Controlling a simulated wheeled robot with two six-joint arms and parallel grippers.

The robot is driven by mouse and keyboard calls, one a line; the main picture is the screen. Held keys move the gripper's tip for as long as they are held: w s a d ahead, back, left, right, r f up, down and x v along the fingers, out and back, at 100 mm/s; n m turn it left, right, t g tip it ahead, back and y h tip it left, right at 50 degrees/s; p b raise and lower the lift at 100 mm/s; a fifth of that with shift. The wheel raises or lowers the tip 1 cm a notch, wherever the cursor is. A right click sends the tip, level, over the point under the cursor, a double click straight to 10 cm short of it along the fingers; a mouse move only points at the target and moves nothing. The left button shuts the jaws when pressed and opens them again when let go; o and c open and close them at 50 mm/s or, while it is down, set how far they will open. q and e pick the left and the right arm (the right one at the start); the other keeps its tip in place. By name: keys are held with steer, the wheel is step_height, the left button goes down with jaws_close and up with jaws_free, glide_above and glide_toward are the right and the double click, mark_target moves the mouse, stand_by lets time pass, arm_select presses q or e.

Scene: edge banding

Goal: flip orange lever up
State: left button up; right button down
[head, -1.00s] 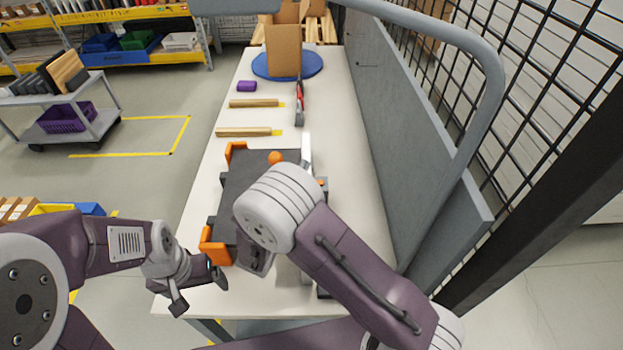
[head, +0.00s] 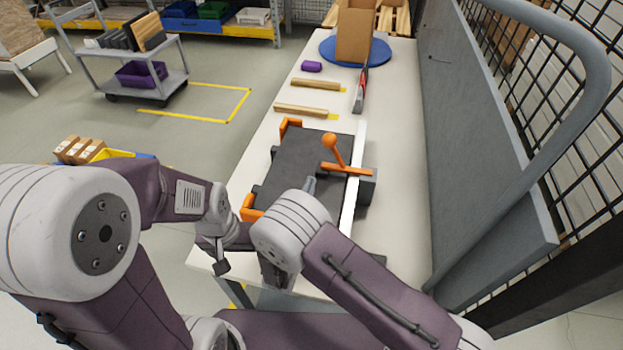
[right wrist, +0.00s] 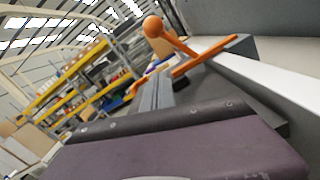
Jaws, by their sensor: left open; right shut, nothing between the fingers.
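The orange lever (head: 336,152) has a round ball on a stick that rises at a tilt from an orange bar at the right side of a black fixture (head: 300,166). In the right wrist view the lever's ball (right wrist: 153,27) is just beyond my fingertips. My right gripper (head: 309,185) is shut and empty, with its tip in front of the lever and apart from it in the head view; its closed fingers also show in the right wrist view (right wrist: 156,92). My left gripper (head: 222,262) is open and empty at the table's near left edge, away from the lever.
A white strip (head: 352,190) runs along the fixture's right side. Orange brackets (head: 290,126) sit at its left corners. A grey panel (head: 470,130) stands on the right.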

steer(key=x, duration=0.3)
steer(key=p+x, duration=0.1)
steer(key=x, duration=0.3)
steer(key=shift+w+d+r+p, duration=0.2)
steer(key=shift+w+r+p, duration=0.05)
steer(key=shift+p, duration=0.05)
steer(key=shift+d+r+p, duration=0.2)
steer(key=shift+r+p, duration=0.15)
steer(key=shift+r, duration=0.25)
steer(key=shift+d+r+p, duration=0.2)
steer(key=shift+r+p, duration=0.15)
steer(key=shift+r, duration=0.25)
steer(key=shift+d+r, duration=0.2)
steer(key=shift+r, duration=0.15)
steer(key=shift+w, duration=0.15)
